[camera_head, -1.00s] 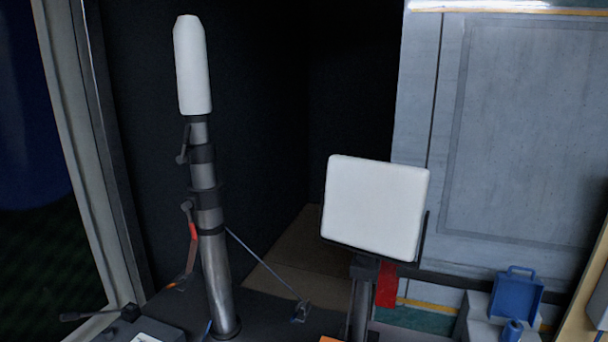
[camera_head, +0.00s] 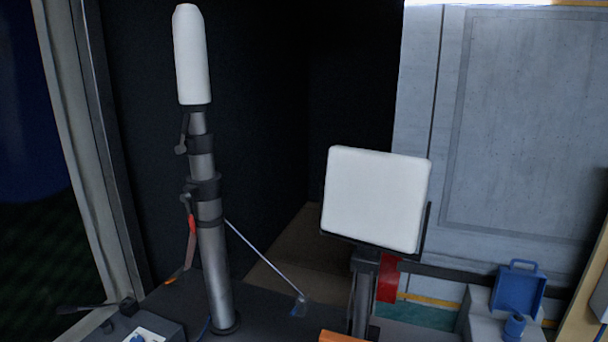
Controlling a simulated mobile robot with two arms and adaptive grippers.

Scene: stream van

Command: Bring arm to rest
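Neither of my grippers shows in the head view, and no part of my arms can be made out. A grey telescoping mast (camera_head: 213,265) stands upright at the left with a tall white rounded antenna (camera_head: 192,55) on top. A square white panel (camera_head: 376,198) sits slightly tilted on a dark post (camera_head: 362,298) right of centre.
A red tag (camera_head: 387,278) hangs below the panel. A thin line runs from the mast to the dark surface. A blue case (camera_head: 519,289) stands on a grey block at the lower right. An orange piece (camera_head: 341,337) shows at the bottom edge. A grey wall panel (camera_head: 530,120) fills the right.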

